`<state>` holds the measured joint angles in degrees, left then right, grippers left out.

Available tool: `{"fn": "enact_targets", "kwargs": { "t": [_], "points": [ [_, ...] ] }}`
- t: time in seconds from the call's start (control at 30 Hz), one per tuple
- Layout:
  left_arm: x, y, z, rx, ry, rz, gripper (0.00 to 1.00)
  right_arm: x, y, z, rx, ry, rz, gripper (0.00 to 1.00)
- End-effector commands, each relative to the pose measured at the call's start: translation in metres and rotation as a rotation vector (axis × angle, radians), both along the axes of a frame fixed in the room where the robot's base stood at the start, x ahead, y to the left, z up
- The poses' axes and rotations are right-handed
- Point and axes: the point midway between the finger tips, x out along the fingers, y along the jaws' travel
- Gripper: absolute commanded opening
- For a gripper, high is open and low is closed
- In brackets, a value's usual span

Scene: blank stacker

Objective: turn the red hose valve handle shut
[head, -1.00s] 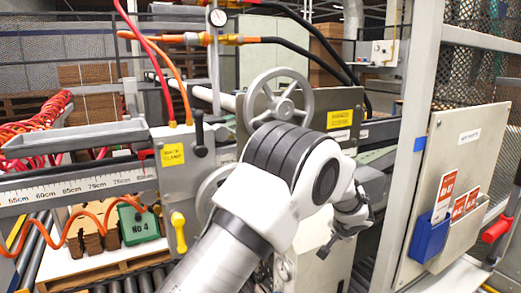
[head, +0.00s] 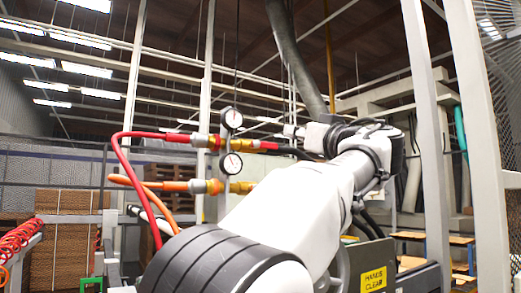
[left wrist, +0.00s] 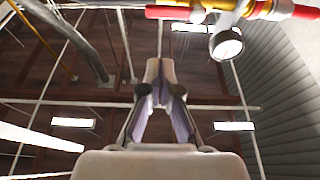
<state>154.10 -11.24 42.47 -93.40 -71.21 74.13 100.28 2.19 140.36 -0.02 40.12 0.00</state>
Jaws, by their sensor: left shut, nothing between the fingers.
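The red hose (head: 150,136) runs into a brass fitting (head: 240,144) on an upright post, with a red piece at its right side. I cannot clearly make out the valve handle itself. My left gripper (head: 288,130) is shut and empty, to the right of this fitting and pointing left; it looks apart from it, but the depth is hard to judge. In the left wrist view its closed fingers (left wrist: 153,64) point upward in the picture. A red line (left wrist: 172,12) and brass fitting (left wrist: 276,9) cross the top right there. My right gripper is not in view.
Two round gauges, an upper one (head: 232,118) and a lower one (head: 231,163), sit by the fittings. An orange hose (head: 170,186) and its fitting run below the red one. A thick grey duct (head: 295,55) hangs overhead. A yellow sign (head: 374,278) is at lower right.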

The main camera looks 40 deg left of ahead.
Motion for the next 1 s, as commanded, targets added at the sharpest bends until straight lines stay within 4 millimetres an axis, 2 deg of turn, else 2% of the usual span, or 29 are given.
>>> {"fn": "enact_targets", "kwargs": {
  "t": [0.23, 0.37, 0.47, 0.83, 0.9, 1.0],
  "points": [
    [0.001, -0.001, 0.0, 0.001, 0.003, -0.002, 0.0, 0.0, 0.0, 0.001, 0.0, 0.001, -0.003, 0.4],
    [0.004, 0.008, 0.005, -0.001, 0.004, -0.001, 0.0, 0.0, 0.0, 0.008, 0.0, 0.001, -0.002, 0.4],
    [0.01, 0.021, 0.012, -0.002, 0.006, 0.0, 0.0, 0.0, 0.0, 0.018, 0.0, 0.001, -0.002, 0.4],
    [0.039, 0.091, 0.038, -0.002, 0.008, -0.001, 0.0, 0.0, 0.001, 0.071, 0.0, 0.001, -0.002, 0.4],
    [0.038, 0.087, 0.015, 0.002, 0.012, -0.003, 0.0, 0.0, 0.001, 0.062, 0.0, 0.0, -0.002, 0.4],
    [0.038, 0.087, 0.003, 0.002, 0.01, -0.003, 0.0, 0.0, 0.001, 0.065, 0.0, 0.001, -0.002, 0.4]
  ]
}}
